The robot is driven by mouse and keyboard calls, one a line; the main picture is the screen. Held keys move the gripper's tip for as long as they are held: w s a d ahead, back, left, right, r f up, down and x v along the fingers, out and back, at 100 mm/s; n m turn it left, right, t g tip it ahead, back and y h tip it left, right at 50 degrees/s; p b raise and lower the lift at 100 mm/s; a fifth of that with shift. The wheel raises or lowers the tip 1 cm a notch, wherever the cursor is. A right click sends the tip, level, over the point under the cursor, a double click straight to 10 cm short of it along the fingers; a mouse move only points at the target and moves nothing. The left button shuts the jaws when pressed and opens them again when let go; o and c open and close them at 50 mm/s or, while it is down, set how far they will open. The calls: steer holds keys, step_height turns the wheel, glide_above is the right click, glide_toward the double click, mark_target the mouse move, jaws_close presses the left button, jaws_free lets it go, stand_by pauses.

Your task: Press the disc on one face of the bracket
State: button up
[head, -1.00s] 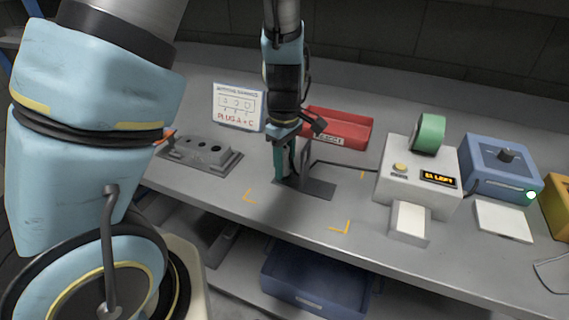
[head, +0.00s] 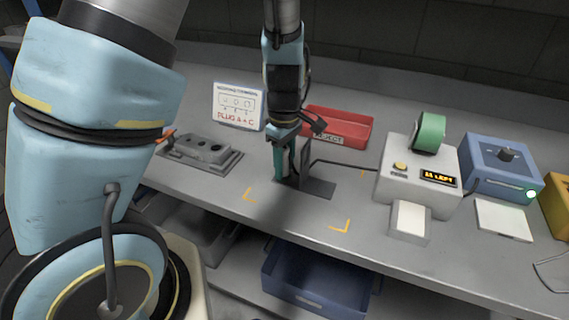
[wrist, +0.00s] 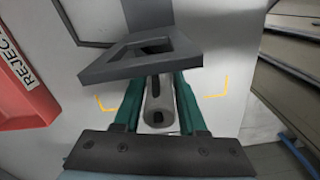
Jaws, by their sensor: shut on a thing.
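The bracket (head: 318,187) is a dark grey angled piece standing on the bench, with a flat foot and an upright plate. In the wrist view the bracket (wrist: 112,68) shows a sloping part with a cut-out, just past my fingers. My gripper (head: 285,174) points down beside the upright plate, on its left. Its green fingers are shut on a small pale grey piece (wrist: 158,100) with dark openings, seen between them in the wrist view. I cannot tell whether this piece is the disc, or whether it touches the bracket; the fingers and bracket hide the contact.
A red reject bin (head: 345,128) stands behind the bracket. A white dispenser (head: 398,178) with a green roll and a lit display stands to the right, beside a blue box (head: 482,182). A grey block with holes (head: 205,150) lies left.

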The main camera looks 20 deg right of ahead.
mark_target(284, 148)
steer(key=shift+r+p, duration=3.45)
steer(key=shift+r, duration=0.05)
